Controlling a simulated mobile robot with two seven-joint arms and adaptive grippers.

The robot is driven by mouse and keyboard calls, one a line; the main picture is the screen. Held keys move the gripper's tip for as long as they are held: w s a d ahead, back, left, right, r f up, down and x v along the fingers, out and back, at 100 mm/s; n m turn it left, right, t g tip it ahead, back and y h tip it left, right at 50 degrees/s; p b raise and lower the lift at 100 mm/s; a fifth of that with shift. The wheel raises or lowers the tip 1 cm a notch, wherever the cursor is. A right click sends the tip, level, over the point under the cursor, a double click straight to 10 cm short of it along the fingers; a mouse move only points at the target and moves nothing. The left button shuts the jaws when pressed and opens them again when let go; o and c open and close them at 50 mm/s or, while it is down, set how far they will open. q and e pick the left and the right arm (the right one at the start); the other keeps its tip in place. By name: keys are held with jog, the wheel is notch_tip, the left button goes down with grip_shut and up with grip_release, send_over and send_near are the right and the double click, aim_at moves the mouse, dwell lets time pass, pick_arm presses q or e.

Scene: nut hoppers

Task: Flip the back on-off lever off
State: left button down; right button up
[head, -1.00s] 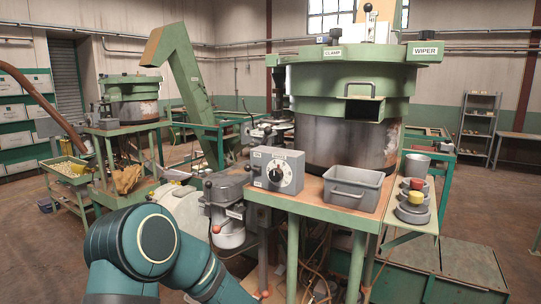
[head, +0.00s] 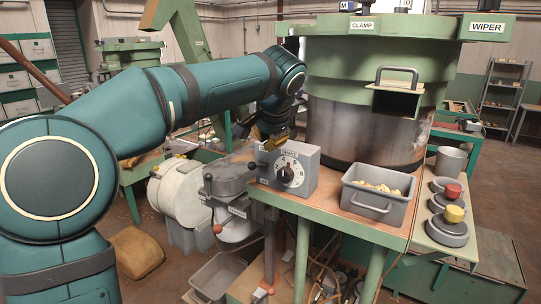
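My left arm reaches in from the left, and its gripper (head: 271,132) is at the back edge of the grey control box (head: 288,172), in front of the big green hopper (head: 365,75). The fingers are small and mostly hidden behind the wrist and the box, so I cannot tell whether they are open or shut, or touching anything. The box has a black pointer knob on a white dial (head: 287,174). I cannot make out the back on-off lever; it may be hidden behind the box or my gripper. My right gripper is not in view.
A grey bin (head: 378,193) with pale pieces stands on the bench right of the box. Red (head: 453,190) and yellow (head: 455,213) knobbed round units and a grey cup (head: 450,161) are farther right. A grey motor unit (head: 231,178) hangs at the bench's left edge.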

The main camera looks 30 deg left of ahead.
pick_arm(q)
jog(key=shift+s, duration=0.1)
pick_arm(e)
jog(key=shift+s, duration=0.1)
pick_arm(q)
send_near(262, 168)
jog(key=x, duration=0.5)
jog(key=shift+d+f, duration=0.15)
jog(key=shift+f, duration=0.1)
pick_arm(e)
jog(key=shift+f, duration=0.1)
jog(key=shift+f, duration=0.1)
